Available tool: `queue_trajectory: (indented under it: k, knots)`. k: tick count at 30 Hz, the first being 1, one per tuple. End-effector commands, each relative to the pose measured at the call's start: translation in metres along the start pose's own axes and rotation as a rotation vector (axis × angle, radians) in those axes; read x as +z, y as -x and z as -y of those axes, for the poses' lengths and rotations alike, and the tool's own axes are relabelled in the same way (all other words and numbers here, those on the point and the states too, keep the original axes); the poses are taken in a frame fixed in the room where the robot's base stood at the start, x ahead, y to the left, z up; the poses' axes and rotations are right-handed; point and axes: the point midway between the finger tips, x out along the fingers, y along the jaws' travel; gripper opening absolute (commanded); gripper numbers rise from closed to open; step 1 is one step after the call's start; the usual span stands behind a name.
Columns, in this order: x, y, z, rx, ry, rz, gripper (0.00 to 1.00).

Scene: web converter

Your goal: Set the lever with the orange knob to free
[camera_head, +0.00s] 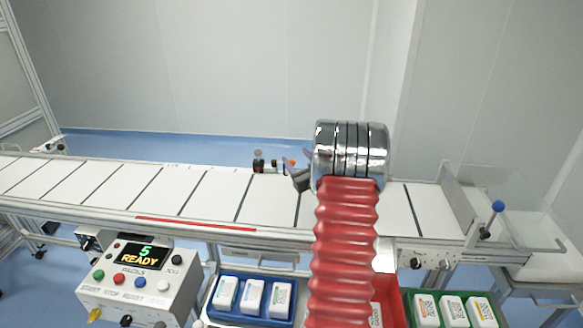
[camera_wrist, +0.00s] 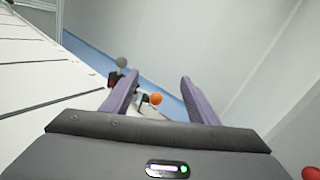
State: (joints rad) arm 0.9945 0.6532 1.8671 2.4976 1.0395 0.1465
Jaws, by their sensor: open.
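The orange knob (camera_wrist: 155,99) shows in the wrist view between the two purple fingers of my gripper (camera_wrist: 159,78), nearer the left finger. The fingers are apart, and no contact with the knob can be seen. In the head view a small bit of the orange knob (camera_head: 290,162) shows at the conveyor's far edge, beside my gripper (camera_head: 300,174). My arm hides most of that spot. The lever's stem is mostly hidden, and no free marking is readable.
A grey-knobbed lever (camera_wrist: 121,62) stands just left of the orange one, close to my left finger. The white conveyor (camera_head: 210,192) runs across. A blue-knobbed lever (camera_head: 498,206), a control box (camera_head: 138,290), a blue tray (camera_head: 248,317) and a green tray (camera_head: 452,293) are nearer.

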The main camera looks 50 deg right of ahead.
Motion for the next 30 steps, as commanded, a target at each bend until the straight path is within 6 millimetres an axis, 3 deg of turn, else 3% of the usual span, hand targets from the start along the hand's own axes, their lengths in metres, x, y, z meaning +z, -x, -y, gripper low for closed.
queue_trajectory:
  k: [4,17,30]
  knots:
    - [-0.001,-0.001,0.009,-0.03,-0.02,0.006,0.54]
    - [-0.007,-0.001,0.007,-0.027,-0.019,0.005,0.54]
    - [-0.059,-0.001,-0.004,-0.027,-0.019,0.003,0.54]
